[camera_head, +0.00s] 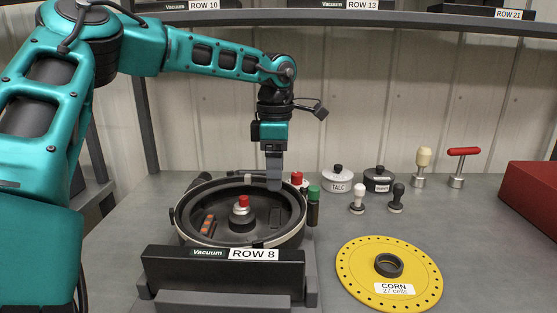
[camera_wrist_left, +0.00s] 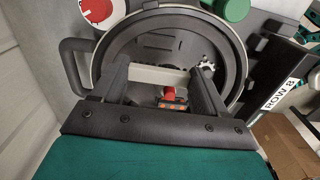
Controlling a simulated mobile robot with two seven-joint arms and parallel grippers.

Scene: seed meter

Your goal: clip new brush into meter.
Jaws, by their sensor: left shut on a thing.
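The seed meter housing (camera_head: 190,236), a round black bowl with a pale rim, sits in the stand labelled ROW 8. It also fills the middle of the left wrist view (camera_wrist_left: 238,62). My left gripper (camera_head: 274,184) points down at the bowl's right back rim. In the left wrist view its fingers are shut on a pale bar (camera_wrist_left: 160,75) spanning between them, which looks like the brush. Whether the bar touches the housing is unclear. Inside the bowl are a red-topped hub (camera_head: 241,207) and an orange-marked strip (camera_head: 208,225). My right gripper is out of view.
A yellow CORN disc (camera_head: 352,262) lies at the right. A green-capped bottle (camera_head: 313,207) stands close beside the bowl. A TALC pot (camera_head: 338,181), a dark pot (camera_head: 378,180) and several knobbed tools stand behind. A red box (camera_head: 530,195) sits far right.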

